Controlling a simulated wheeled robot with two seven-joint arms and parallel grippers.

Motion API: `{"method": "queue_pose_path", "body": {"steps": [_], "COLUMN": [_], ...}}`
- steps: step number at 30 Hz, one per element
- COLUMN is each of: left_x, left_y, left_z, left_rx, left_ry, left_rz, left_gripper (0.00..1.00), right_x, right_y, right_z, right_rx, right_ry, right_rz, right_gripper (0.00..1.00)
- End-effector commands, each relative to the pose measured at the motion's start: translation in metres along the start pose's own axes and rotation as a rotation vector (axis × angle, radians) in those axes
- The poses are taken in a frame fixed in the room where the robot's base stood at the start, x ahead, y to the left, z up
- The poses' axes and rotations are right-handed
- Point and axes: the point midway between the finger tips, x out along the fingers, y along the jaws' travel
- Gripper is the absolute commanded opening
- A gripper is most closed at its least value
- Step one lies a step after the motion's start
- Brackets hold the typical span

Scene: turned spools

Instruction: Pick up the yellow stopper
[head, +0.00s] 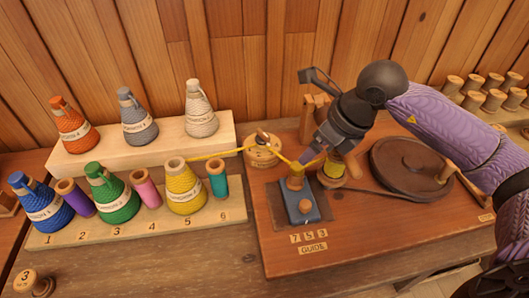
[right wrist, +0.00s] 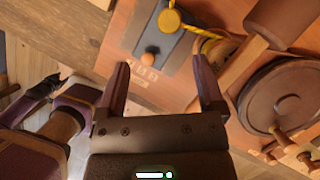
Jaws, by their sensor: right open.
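A yellow round-topped piece, which looks like the yellow stopper (right wrist: 170,20), stands on the blue block (right wrist: 157,38) near the top of the right wrist view. In the head view the blue block (head: 304,209) lies on a dark pad, and the stopper (head: 295,181) is at its far end, partly hidden by yarn and my gripper. My right gripper (head: 309,160) is above the far end of the block, its fingers apart. In the wrist view the open gripper (right wrist: 160,66) has nothing between its fingers.
A wooden knob (head: 305,206) sits on the block's near end. A yellow-wound spool (head: 333,169) stands just right of it, and a dark round wheel (head: 412,167) is further right. Yellow yarn (head: 225,153) runs from the yellow cone (head: 185,188) past a wooden post (head: 262,152).

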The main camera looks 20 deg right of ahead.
Motion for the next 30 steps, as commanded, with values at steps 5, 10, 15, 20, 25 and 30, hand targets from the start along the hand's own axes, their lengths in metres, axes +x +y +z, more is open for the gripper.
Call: {"method": "queue_pose_path", "body": {"steps": [5, 10, 15, 20, 25, 30], "left_x": [0.008, 0.014, 0.026, 0.029, 0.028, 0.029], "left_y": [0.006, 0.009, 0.007, 0.001, -0.001, -0.002], "left_z": [0.007, 0.020, 0.024, 0.025, 0.023, 0.021], "left_rx": [-0.001, 0.000, 0.001, 0.000, 0.000, 0.000], "left_ry": [-0.016, -0.042, -0.053, -0.056, -0.053, -0.050], "left_rz": [0.009, 0.014, 0.011, 0.001, -0.003, -0.004], "left_gripper": [0.59, 0.59, 0.59, 0.59, 0.59, 0.59], "right_x": [0.020, 0.047, 0.084, 0.096, 0.095, 0.095], "right_y": [-0.009, -0.010, -0.011, -0.012, -0.012, -0.012], "right_z": [-0.005, -0.004, -0.002, -0.002, -0.001, -0.001], "right_rx": [-0.007, -0.006, -0.006, -0.007, -0.008, -0.007], "right_ry": [0.027, 0.024, 0.025, 0.025, 0.024, 0.023], "right_rz": [-0.046, -0.044, -0.043, -0.045, -0.045, -0.045], "right_gripper": [0.87, 0.87, 0.87, 0.87, 0.87, 0.51]}}
